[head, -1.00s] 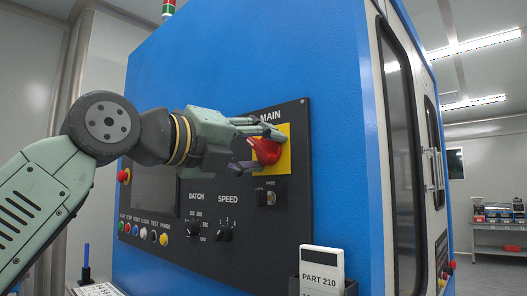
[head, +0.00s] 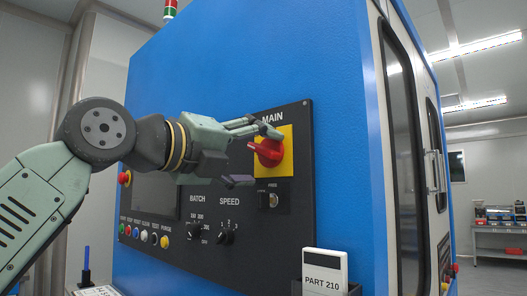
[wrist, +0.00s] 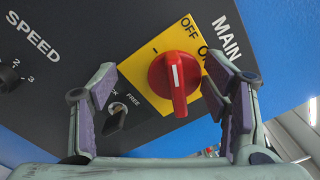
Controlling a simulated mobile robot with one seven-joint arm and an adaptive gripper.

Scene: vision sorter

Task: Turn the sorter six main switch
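The main switch is a red rotary knob (head: 268,151) on a yellow plate (head: 287,160) under the word MAIN. In the wrist view, the knob (wrist: 173,80) has a white mark and its grip runs nearly straight up and down the picture. OFF and ON are printed beside it on the yellow plate (wrist: 150,60). The mark's exact setting is hard to tell. My gripper (head: 256,156) is open in front of the panel. One finger is above the knob, the other lower left. In the wrist view the knob shows between the spread fingers, with no clear contact.
A key lock (head: 268,200) marked FREE sits just below the switch. BATCH (head: 194,230) and SPEED (head: 226,233) dials and a row of coloured buttons are lower left. A holder with a PART 210 card (head: 323,270) juts out at the lower right.

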